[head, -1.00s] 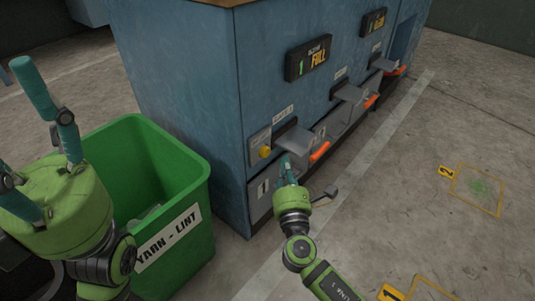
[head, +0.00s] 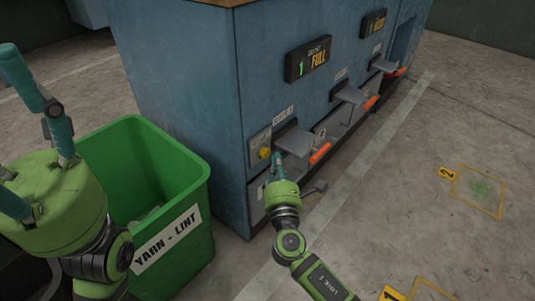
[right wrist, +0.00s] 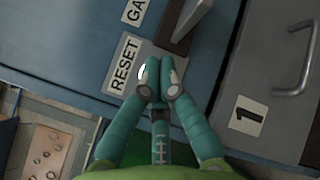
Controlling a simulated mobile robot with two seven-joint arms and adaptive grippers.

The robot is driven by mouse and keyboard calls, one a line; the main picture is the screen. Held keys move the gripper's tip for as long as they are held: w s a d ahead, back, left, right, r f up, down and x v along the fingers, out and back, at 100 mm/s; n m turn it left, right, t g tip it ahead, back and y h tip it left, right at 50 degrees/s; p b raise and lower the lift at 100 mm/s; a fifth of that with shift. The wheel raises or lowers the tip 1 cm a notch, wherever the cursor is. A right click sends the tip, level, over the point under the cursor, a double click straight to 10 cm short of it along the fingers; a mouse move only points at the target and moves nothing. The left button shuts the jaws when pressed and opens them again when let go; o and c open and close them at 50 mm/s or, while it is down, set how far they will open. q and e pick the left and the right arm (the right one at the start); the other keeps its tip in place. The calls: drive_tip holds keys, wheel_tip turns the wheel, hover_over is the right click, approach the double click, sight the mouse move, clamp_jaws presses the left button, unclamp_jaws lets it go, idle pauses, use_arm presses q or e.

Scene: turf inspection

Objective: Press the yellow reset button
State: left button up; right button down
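The yellow reset button (head: 264,152) sits on a small plate on the blue cabinet's front, left of the first grey chute. My right gripper (head: 277,158) is just right of and below the button in the head view. In the right wrist view its teal fingers (right wrist: 155,76) are drawn together with nothing visible between them, beside the RESET label (right wrist: 123,65). The button is hidden there, and I cannot tell whether the fingertips touch it. My left gripper (head: 18,130) is at the left edge, fingers spread and empty.
A green YARN - LINT bin (head: 180,170) stands left of the blue cabinet (head: 190,80). Grey chutes (head: 295,140) and orange handles (head: 320,154) stick out right of the button. The floor on the right is open, with yellow marked squares (head: 478,190).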

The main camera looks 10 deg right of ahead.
drive_tip(key=shift+w, duration=0.15)
idle(0.7)
drive_tip(key=shift+w+a, duration=0.2)
drive_tip(key=shift+a, duration=0.05)
drive_tip(key=shift+w+a, duration=0.35)
drive_tip(key=shift+w, duration=0.1)
idle(0.8)
drive_tip(key=shift+s, duration=0.1)
drive_tip(key=shift+s+d, duration=0.6)
drive_tip(key=shift+s, duration=0.1)
drive_tip(key=s+d, duration=0.1)
drive_tip(key=s, duration=0.1)
drive_tip(key=s+d+p, duration=0.1)
drive_tip(key=s+d, duration=0.1)
idle(0.5)
